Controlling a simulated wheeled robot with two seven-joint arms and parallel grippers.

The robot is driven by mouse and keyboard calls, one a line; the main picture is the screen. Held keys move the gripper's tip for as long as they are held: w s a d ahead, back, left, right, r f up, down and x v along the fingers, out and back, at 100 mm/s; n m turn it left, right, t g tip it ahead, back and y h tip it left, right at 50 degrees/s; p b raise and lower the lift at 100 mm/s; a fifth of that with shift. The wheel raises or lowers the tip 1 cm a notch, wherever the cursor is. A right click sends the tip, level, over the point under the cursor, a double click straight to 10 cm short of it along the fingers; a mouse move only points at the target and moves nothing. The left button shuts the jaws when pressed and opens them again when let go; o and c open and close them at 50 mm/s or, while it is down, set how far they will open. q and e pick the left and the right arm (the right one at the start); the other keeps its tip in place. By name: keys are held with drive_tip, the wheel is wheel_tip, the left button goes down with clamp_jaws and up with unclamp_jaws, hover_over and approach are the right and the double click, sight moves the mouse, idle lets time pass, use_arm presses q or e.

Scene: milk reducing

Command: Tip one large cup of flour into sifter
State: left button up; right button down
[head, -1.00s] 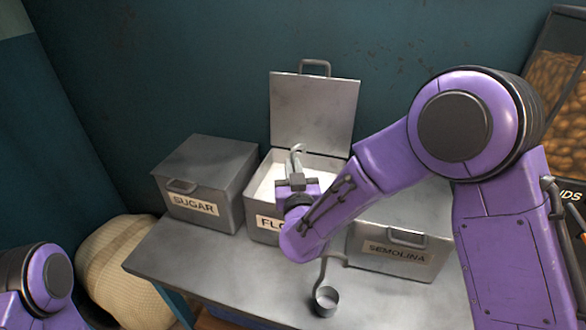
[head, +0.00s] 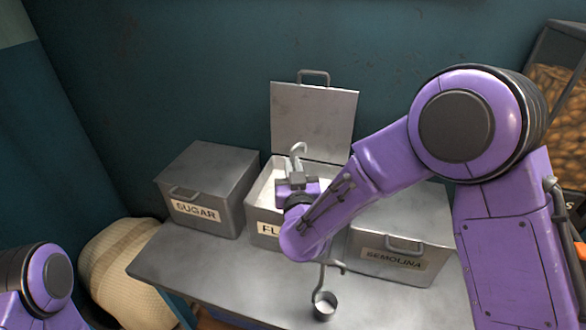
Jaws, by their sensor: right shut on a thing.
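The flour bin (head: 263,229) is a metal box with its lid (head: 313,118) raised at the back, white flour (head: 266,187) showing inside. My right gripper (head: 297,180) is over the bin, shut on a grey hooked handle (head: 298,151) that sticks up behind it. The handle looks like that of the large cup; its bowl is hidden by the gripper and bin, and I cannot tell how much flour it holds. A smaller metal cup (head: 325,307) with a long handle is on the table, below my right wrist. I see no sifter. My left gripper is out of view.
The closed sugar bin (head: 207,190) stands left of the flour bin, the closed semolina bin (head: 393,262) right of it, partly behind my arm. The metal table (head: 205,275) is clear at front left. A sack (head: 125,275) stands at left.

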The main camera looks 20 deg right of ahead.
wheel_tip(320, 180, up, 14)
drive_tip(key=p, duration=1.1)
drive_tip(key=shift+f, duration=0.15)
